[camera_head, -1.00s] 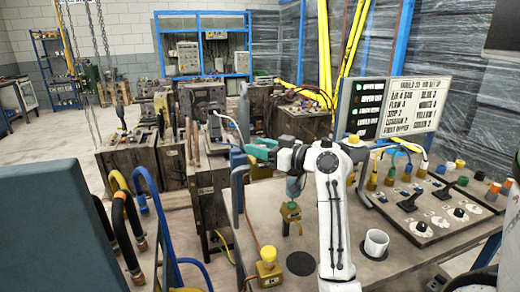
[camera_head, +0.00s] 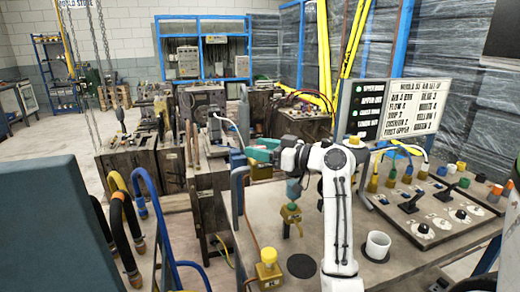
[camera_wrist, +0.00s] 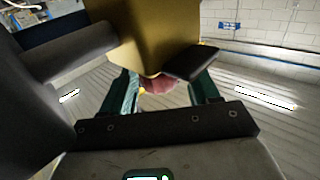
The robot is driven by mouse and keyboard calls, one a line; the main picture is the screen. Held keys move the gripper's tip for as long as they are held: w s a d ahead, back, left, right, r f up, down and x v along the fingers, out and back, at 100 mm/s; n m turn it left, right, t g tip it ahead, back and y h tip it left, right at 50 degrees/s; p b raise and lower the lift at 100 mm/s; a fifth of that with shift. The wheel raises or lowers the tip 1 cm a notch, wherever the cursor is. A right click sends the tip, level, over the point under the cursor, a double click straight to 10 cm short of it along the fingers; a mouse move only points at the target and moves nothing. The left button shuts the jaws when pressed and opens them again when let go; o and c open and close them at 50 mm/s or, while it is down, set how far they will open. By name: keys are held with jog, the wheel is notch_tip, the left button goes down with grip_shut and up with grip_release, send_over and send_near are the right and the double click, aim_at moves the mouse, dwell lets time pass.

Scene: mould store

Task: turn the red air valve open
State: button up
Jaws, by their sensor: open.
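My gripper (camera_head: 257,152) reaches left over the far-left edge of the workbench, with its teal fingers apart. In the wrist view, the two teal fingers of my gripper (camera_wrist: 162,77) stand apart on either side of a small dull-red rounded part (camera_wrist: 160,86). This part is blurred and partly hidden, and may be the red air valve. A large gold block (camera_wrist: 155,38) sits just above it, very close to the fingers. I cannot tell whether the fingers touch either one. No red valve handle is clear in the head view, where my gripper and arm cover that area.
On the workbench (camera_head: 350,270) are a brass fitting (camera_head: 291,213), a yellow-capped block (camera_head: 268,268), a white cup (camera_head: 377,245) and a dark round patch (camera_head: 301,265). A control panel (camera_head: 425,225) and a sign board (camera_head: 411,106) stand right. Hoses crowd the left.

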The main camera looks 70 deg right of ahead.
jog(key=s+b, duration=0.1)
jog(key=s, duration=0.9)
jog(key=shift+s+a, duration=0.25)
jog(key=shift+a, duration=0.1)
